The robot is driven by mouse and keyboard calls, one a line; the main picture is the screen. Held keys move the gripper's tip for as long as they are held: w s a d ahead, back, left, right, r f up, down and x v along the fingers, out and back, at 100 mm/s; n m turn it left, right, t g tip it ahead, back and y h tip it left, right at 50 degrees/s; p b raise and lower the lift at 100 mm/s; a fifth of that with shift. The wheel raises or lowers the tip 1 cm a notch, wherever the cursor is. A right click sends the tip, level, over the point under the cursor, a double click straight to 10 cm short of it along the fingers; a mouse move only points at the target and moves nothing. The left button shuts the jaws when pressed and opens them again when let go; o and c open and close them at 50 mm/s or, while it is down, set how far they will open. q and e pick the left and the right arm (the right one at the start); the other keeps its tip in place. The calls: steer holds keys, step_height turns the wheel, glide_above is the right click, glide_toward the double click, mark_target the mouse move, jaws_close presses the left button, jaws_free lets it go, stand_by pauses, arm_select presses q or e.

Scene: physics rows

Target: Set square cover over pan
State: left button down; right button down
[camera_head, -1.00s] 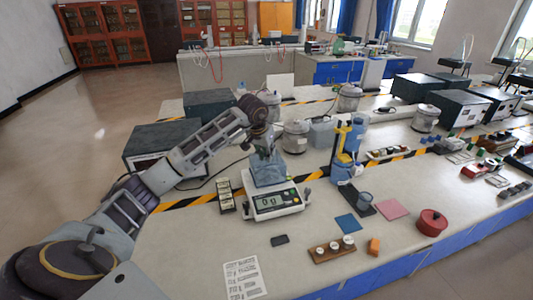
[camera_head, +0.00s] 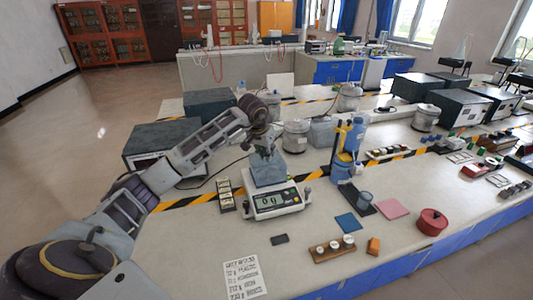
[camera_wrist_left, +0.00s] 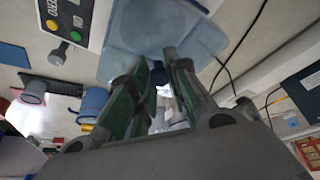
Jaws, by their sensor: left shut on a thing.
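The square cover (camera_head: 268,175) is a translucent blue-grey box over the top of the white balance (camera_head: 277,203), which has a display and buttons on its front. My left gripper (camera_head: 264,153) points down at the cover's top and is shut on it. In the left wrist view the cover (camera_wrist_left: 205,38) lies just beyond the fingertips (camera_wrist_left: 165,66), beside the balance's front panel (camera_wrist_left: 75,18). The pan is hidden under the cover. I cannot tell whether the cover's lower edge touches the balance. My right gripper is not in view.
A blue and yellow stand (camera_head: 346,160) is right of the balance. A small rack (camera_head: 225,194) is to its left. A dark box (camera_head: 158,150) stands behind my left arm. A wooden block with white knobs (camera_head: 333,249) lies in front.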

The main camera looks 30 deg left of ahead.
arm_select(q)
steer(key=shift+f, duration=0.25)
steer(key=c, duration=1.3)
jaws_free()
steer(key=shift+o, duration=0.2)
steer(key=o, duration=1)
steer(key=shift+c, duration=0.2)
steer(key=shift+o, duration=1.1)
